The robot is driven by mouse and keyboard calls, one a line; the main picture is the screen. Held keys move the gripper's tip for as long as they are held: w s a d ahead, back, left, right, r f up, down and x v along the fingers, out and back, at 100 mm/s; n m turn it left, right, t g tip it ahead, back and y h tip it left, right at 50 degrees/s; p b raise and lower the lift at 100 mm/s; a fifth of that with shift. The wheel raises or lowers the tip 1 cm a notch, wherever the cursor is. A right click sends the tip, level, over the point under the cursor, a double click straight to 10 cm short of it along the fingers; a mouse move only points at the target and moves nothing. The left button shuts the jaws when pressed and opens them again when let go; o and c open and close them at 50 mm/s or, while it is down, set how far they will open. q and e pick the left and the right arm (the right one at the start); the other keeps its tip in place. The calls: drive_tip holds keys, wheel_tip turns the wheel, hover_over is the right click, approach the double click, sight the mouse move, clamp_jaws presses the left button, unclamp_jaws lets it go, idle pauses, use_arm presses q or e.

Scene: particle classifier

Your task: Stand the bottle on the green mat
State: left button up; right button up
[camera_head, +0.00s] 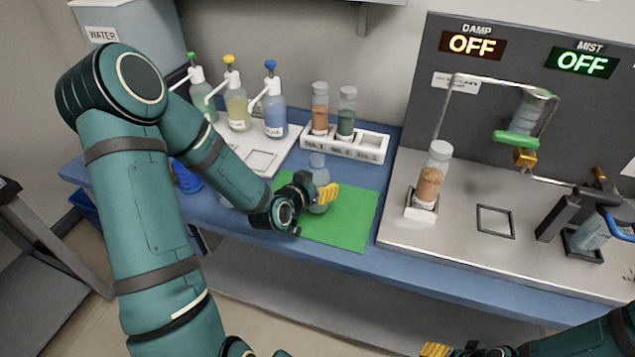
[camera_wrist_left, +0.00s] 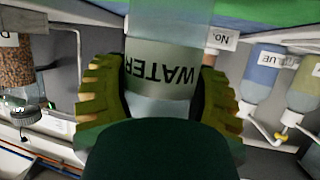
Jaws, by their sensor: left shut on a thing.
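The bottle (camera_head: 318,167) is clear, and its label reads WATER in the left wrist view (camera_wrist_left: 160,72). It looks upright, over the back left part of the green mat (camera_head: 347,228). I cannot tell whether its base touches the mat. My left gripper (camera_head: 322,193) is shut on the bottle around its label, with ribbed yellow fingers on both sides in the left wrist view (camera_wrist_left: 165,105). The gripper hides part of the bottle in the head view. My right gripper (camera_head: 436,349) shows only partly at the bottom edge.
Several spray bottles (camera_head: 238,112) stand on a white tray behind my left arm. A white rack (camera_head: 345,145) with two filled vials is behind the mat. To the right, a metal platform (camera_head: 455,226) holds a vial of orange grains (camera_head: 430,185). The mat's front is clear.

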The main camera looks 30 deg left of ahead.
use_arm(q)
drive_tip(key=shift+f, duration=0.15)
drive_tip(key=o, duration=1.3)
drive_tip(key=shift+o, duration=0.2)
